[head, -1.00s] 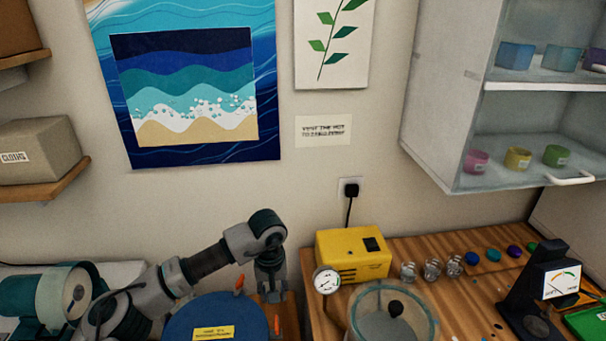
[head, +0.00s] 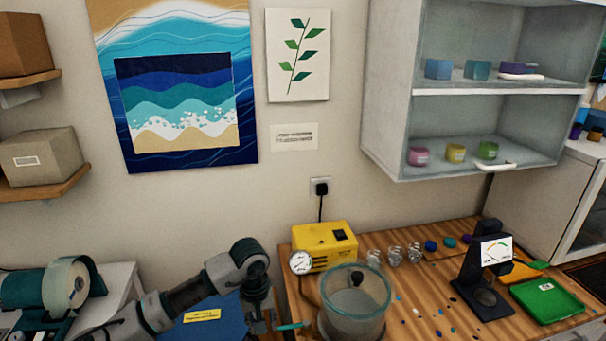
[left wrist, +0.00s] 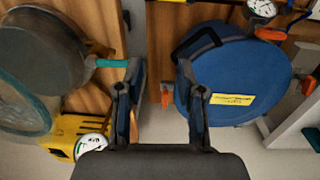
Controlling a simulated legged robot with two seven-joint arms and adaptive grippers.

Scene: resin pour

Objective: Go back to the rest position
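My left gripper (head: 262,322) is low in the head view, between the blue round vessel (head: 225,312) and the clear chamber (head: 352,318). In the left wrist view my left gripper (left wrist: 157,88) has its two fingers spread with nothing between them. The blue vessel's lid (left wrist: 235,50), with its yellow label, lies right of the fingers there. A teal handle (left wrist: 110,63) ends close to the left finger; I cannot tell whether they touch. My right gripper is in neither view.
A yellow pump (head: 323,245) with a gauge (head: 301,262) stands behind the chamber. A wall cabinet (head: 385,100) hangs above.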

